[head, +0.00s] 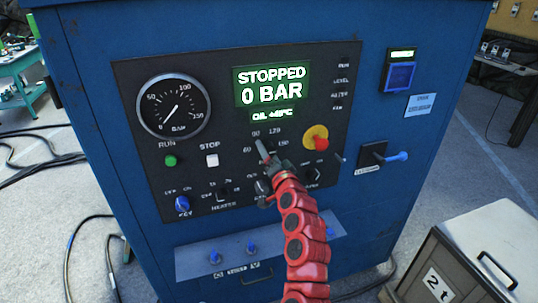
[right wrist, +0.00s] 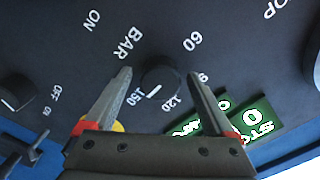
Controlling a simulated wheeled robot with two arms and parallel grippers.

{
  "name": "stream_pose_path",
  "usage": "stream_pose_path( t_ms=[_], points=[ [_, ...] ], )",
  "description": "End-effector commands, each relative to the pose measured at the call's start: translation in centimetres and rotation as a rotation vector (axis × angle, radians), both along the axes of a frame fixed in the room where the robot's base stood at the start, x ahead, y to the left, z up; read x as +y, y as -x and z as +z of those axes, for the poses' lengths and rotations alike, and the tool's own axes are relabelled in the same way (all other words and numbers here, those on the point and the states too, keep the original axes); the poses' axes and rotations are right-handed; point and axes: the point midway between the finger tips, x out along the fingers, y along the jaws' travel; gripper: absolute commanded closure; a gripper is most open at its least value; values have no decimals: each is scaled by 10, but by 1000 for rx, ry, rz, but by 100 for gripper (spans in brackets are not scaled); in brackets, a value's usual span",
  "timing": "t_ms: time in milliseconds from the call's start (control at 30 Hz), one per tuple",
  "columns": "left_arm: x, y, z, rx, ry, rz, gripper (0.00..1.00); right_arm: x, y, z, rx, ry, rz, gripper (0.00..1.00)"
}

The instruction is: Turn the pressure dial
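The pressure dial (right wrist: 160,78) is a round black knob on the dark panel, ringed by the marks 60, 90, 120 and 150 with BAR beside it. A short white line on its rim lies near the 150 mark. My right gripper (right wrist: 160,73) is open, with one finger on either side of the knob. Gaps show between the fingers and the knob. In the head view my right gripper (head: 265,153) is in front of the dial and hides most of it. The display (head: 272,85) reads STOPPED, 0 BAR. My left gripper is not in view.
A round gauge (head: 174,107) is at the panel's upper left. A green RUN button (head: 170,161), a white STOP button (head: 212,160) and a red emergency button (head: 321,143) on yellow surround the dial area. A blue-handled lever (head: 395,157) sticks out on the right. A grey box (head: 490,250) stands lower right.

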Motion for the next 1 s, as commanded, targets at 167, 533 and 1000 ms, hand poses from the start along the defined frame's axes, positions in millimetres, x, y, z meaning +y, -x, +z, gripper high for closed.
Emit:
stream_pose_path(
  t_ms=[167, 533, 1000],
  points=[
    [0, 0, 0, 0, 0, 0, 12, 0, 0, 0, -1, 1, -1, 12],
    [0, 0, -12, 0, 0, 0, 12, -7, 24, -2, -2, -4, -1, 12],
    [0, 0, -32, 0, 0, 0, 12, -30, 92, 0, -6, -2, -3, 12]
  ],
)
